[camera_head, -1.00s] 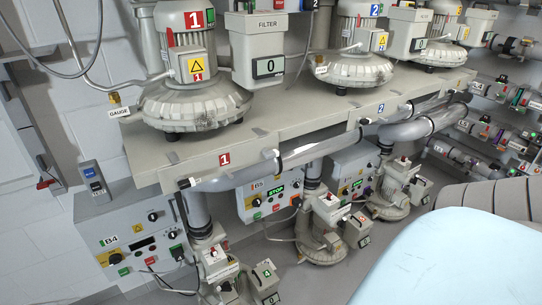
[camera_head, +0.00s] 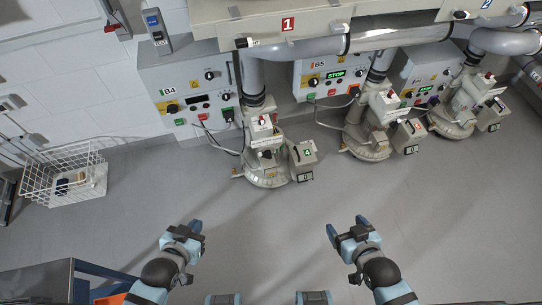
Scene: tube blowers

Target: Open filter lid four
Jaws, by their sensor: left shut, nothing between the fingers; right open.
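A small grey filter box (camera_head: 303,160) with a green mark that looks like a 4 stands low, beside the small blower (camera_head: 265,172) under the B4 panel. It has a dark counter on its front, and its top looks closed. My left gripper (camera_head: 194,227) is shut and empty, over the floor to the lower left of the box. My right gripper (camera_head: 346,226) is open and empty, to the lower right of the box. Both are apart from it.
The B4 panel (camera_head: 192,98) and B5 panel (camera_head: 335,77) are behind. Similar small blowers (camera_head: 370,140) stand to the right. A wire basket (camera_head: 65,178) is at left and a blue-framed cart (camera_head: 40,283) at lower left. The grey floor between is clear.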

